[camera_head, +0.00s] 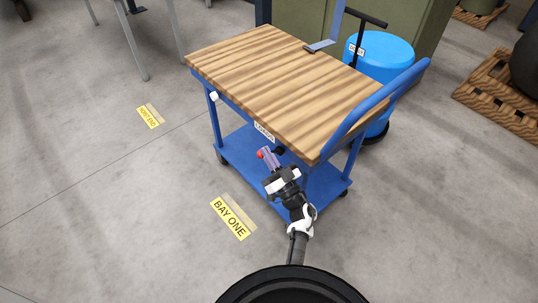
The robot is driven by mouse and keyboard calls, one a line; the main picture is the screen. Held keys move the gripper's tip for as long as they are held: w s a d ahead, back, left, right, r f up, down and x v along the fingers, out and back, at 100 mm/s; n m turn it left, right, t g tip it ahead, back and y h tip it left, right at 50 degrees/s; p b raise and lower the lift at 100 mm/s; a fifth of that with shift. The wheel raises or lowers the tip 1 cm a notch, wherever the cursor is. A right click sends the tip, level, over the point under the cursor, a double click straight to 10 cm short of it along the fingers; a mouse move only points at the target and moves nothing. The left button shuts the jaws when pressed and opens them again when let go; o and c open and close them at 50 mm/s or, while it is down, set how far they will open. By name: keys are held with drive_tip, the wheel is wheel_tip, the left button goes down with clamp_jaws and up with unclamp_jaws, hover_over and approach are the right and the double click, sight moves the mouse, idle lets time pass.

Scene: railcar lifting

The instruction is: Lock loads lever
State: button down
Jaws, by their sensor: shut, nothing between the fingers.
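A blue cart with a striped wooden top (270,65) bears a white plate reading LOADS (264,131) on its front edge. Just below the plate, a small red knob (261,154) and a dark round part show at the cart's front; they look like the loads lever, but its arm is hard to make out. My gripper (268,158) reaches up from below, with its fingertips at or right beside the red knob. The fingers are shut with nothing held between them. Whether they touch the lever is too small to tell, and my gripper partly covers it.
A white knob (214,96) sits at the cart's left corner. A blue handrail (375,108) rises at its right end. A blue drum (385,58) stands behind, near a black T-shaped handle (365,17). Floor signs include BAY ONE (231,218).

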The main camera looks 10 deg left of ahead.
drive_tip(key=shift+f+n, duration=0.15)
drive_tip(key=shift+n, duration=0.15)
wheel_tip(320, 180, down, 10)
drive_tip(key=n+g+y+b, duration=0.3)
drive_tip(key=n+g+b, duration=0.8)
drive_tip(key=n+b, duration=0.4)
drive_tip(key=shift+s+a+f+n+g, duration=0.3)
drive_tip(key=shift+s+n+g, duration=0.1)
drive_tip(key=shift+n, duration=2.2)
